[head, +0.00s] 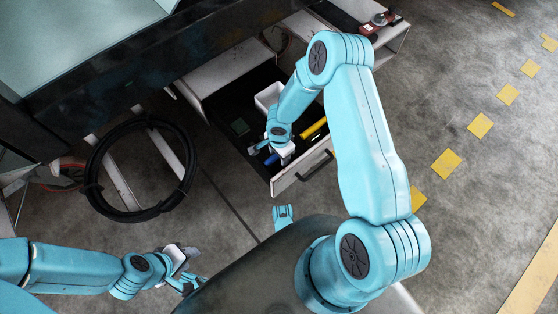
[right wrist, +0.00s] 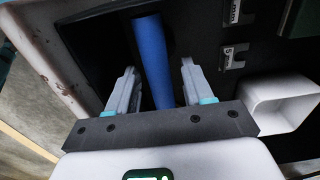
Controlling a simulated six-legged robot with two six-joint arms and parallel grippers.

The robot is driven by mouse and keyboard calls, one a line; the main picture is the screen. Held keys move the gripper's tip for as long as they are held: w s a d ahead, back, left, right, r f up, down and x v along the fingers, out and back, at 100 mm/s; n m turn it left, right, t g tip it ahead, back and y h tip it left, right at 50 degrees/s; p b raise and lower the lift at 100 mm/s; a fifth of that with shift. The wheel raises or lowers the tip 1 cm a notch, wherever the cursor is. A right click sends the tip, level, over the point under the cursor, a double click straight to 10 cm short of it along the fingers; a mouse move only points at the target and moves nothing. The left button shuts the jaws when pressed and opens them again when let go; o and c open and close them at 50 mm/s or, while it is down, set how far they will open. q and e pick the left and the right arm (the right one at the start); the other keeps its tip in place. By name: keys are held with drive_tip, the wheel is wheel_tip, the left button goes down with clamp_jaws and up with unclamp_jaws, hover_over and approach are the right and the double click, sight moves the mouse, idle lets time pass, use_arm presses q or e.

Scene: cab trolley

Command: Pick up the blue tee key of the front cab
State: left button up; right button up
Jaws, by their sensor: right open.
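The blue tee key (right wrist: 153,55) shows in the right wrist view as a smooth blue bar in a dark-lined drawer. It lies between the two open fingers of my right gripper (right wrist: 157,70), with a gap on each side. Its lower end is hidden behind the gripper body. In the head view a small blue part of the key (head: 271,159) shows beside my right gripper (head: 262,148), which is down in the open drawer (head: 303,173). My left gripper (head: 188,268) is low at the left, away from the drawer; its jaw opening is unclear.
In the right wrist view the white bin (right wrist: 283,103) is close to the right finger. A coiled black hose (head: 96,160) hangs left of the drawer.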

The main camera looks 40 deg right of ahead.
wheel_tip(320, 180, down, 2)
drive_tip(key=shift+f, duration=0.1)
clamp_jaws()
